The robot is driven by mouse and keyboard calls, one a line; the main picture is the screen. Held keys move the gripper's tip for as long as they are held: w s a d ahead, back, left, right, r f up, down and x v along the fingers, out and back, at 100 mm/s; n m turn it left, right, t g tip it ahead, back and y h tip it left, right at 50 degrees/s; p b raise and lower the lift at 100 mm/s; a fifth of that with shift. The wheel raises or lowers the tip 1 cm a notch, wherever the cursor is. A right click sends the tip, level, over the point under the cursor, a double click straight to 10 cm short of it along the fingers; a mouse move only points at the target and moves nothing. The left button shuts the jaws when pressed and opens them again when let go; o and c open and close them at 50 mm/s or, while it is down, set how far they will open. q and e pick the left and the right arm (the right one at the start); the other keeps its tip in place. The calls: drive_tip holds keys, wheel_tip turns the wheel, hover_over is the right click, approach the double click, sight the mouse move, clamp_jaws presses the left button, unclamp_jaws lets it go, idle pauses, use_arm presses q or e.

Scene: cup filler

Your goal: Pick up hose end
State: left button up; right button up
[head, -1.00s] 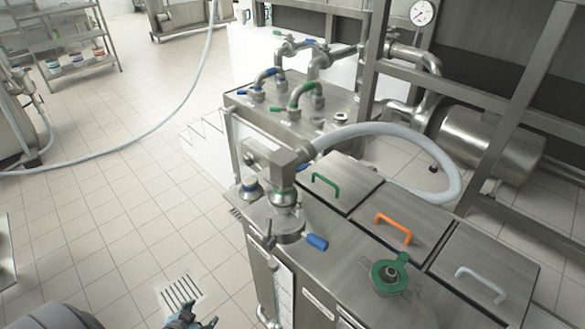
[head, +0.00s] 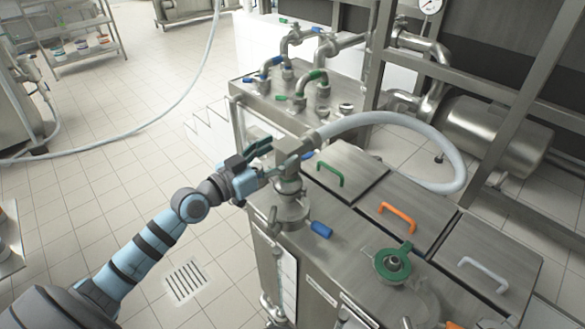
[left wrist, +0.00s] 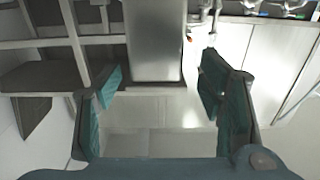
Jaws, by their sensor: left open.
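The hose end is a square metal fitting (head: 293,147) at the near end of the pale hose (head: 385,118), on top of a metal valve on the filler. My left gripper (head: 266,160) is open beside it on its left, with the fingertips close to the fitting. I cannot tell whether they touch it. In the left wrist view the two teal fingers of my left gripper (left wrist: 160,95) are wide apart with nothing clearly between them. A brushed metal body shows beyond them; I cannot tell which part it is. My right gripper is not in view.
The filler top (head: 345,235) has lids with green, orange and grey handles. A blue valve handle (head: 321,229) and a green-rimmed port (head: 392,264) stand up from it. Pipes with valves (head: 305,75) are behind.

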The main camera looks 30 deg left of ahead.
sight(292, 146)
use_arm(q)
drive_tip(key=x, duration=0.5)
drive_tip(key=shift+s+d+f, duration=0.1)
drive_tip(key=shift+d, duration=0.1)
drive_tip(key=shift+s, duration=0.1)
clamp_jaws()
